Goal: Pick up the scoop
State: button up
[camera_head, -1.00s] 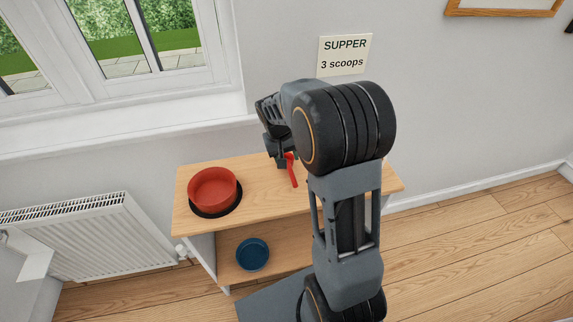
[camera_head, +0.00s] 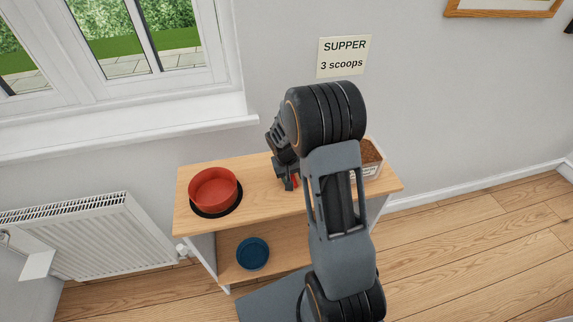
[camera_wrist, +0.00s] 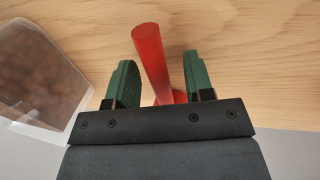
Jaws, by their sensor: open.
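The red scoop (camera_wrist: 151,58) shows in the wrist view with its handle lying between the two green fingers of my gripper (camera_wrist: 160,80). The fingers are apart, with a gap on either side of the handle. The rest of the scoop is hidden behind the gripper body. In the head view my gripper (camera_head: 288,182) is low over the middle of the wooden shelf top (camera_head: 255,180). Only a bit of red shows beside it there.
A red bowl (camera_head: 213,188) sits on a black round mat at the shelf's left. A clear tub of brown pellets (camera_head: 371,160) stands at the right and also shows in the wrist view (camera_wrist: 32,70). A blue bowl (camera_head: 252,254) is on the lower shelf. A wall sign reads "SUPPER 3 scoops".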

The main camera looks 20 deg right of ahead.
grip_shut()
dwell(0.4)
jog(key=shift+r, duration=0.15)
